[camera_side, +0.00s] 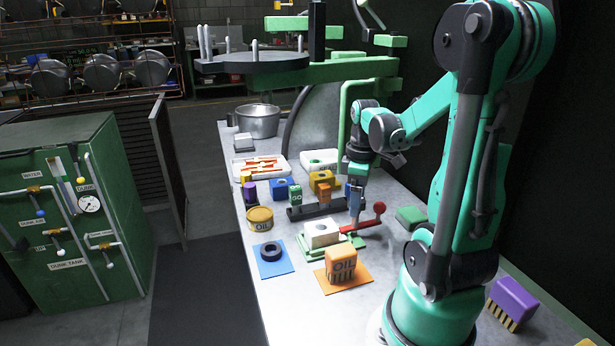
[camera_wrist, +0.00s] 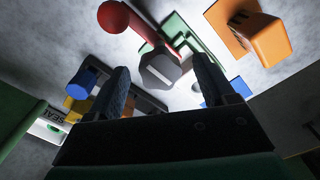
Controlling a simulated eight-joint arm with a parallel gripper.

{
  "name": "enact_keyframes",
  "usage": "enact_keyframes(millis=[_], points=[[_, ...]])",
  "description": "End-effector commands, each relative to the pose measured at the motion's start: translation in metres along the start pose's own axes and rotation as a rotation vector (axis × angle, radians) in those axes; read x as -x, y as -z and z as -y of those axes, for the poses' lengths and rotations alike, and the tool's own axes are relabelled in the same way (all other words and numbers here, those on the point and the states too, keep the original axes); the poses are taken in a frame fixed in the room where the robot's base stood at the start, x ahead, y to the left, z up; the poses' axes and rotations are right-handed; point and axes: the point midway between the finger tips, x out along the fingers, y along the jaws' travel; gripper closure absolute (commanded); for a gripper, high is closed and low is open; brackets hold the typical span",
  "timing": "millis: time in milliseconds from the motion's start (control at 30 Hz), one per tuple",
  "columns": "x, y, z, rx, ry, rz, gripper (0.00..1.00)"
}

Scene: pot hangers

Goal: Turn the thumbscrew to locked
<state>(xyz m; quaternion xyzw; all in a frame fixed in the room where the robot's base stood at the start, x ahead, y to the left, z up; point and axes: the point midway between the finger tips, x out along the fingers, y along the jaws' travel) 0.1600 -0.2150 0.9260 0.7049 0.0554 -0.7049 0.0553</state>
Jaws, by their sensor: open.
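My gripper (camera_side: 356,205) points down over the right side of a small green fixture (camera_side: 311,252) on the bench. In the wrist view my two fingers (camera_wrist: 161,64) are apart, with a dark many-sided knob (camera_wrist: 160,72) showing between them. The knob has a pale line across its top and looks like the thumbscrew; I cannot tell whether the fingers touch it. A red lever with a ball end (camera_side: 379,207) runs beside it; its ball (camera_wrist: 113,16) is at the wrist view's top. A white block (camera_side: 321,233) sits on the fixture. No lock marking is readable.
A green block (camera_side: 410,217) lies at right.

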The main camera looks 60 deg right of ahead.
Motion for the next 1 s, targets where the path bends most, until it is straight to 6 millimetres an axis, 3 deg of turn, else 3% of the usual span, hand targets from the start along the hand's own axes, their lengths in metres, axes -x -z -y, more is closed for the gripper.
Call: enact_keyframes(millis=[133, 400, 767, 1000], points=[[0.0001, 0.0001, 0.0, 0.0, 0.0, 0.0, 0.24], [0.0003, 0.0001, 0.0, 0.0, 0.0, 0.0, 1.0], [0.0004, 0.0001, 0.0001, -0.049, 0.001, 0.0, 1.0], [0.0003, 0.0003, -0.0001, -0.2, 0.001, 0.0, 1.0]])
